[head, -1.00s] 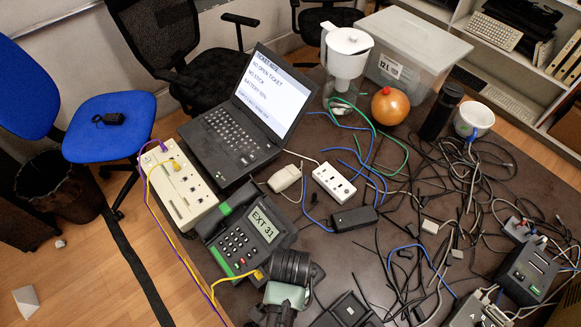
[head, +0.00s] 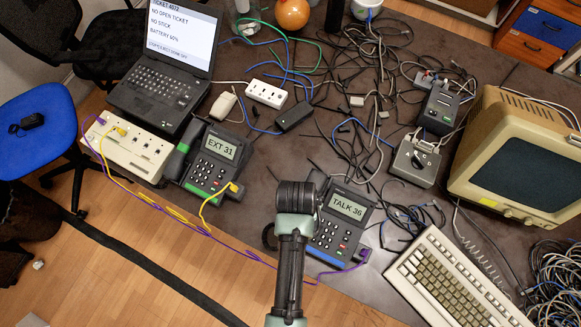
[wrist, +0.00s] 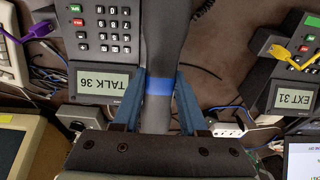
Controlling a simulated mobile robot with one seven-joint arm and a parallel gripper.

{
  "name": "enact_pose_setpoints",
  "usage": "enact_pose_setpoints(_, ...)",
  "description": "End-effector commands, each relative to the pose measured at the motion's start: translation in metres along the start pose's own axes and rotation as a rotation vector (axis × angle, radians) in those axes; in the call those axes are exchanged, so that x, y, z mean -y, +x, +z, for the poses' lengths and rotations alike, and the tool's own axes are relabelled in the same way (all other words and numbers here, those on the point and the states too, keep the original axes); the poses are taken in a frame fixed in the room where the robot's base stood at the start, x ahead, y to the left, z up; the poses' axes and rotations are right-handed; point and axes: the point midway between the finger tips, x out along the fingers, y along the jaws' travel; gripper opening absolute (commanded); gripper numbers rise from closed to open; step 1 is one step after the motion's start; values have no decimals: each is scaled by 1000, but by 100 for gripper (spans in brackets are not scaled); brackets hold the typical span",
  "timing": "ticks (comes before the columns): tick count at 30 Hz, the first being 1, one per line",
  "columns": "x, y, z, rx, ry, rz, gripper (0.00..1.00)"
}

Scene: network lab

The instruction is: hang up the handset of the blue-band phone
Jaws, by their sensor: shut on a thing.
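The phone reading TALK 36 (head: 343,212) stands on the dark table just right of my arm in the head view. Blue shows along its front edge. It appears upside down at the left of the wrist view (wrist: 104,82). My gripper (wrist: 159,90) is shut on a dark grey handset (wrist: 168,30) with a blue band (wrist: 158,86), beside that phone's keypad and screen. In the head view my wrist hides the gripper and most of the handset. I cannot tell whether the handset touches the phone.
The EXT 31 phone (head: 213,160) with green marks stands to the left, its own handset on it. A beige keyboard (head: 450,280) and monitor (head: 515,160) stand at right. Purple (head: 210,232) and yellow cables run along the front edge.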

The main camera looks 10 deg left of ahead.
Motion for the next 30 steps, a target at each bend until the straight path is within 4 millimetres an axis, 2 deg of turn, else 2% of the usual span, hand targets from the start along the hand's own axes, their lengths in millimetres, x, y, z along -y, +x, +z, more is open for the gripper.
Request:
enact_pose_setpoints(16,0,39,1,-1,1,-1,0)
enact_pose_setpoints(30,0,42,0,0,1,0,0)
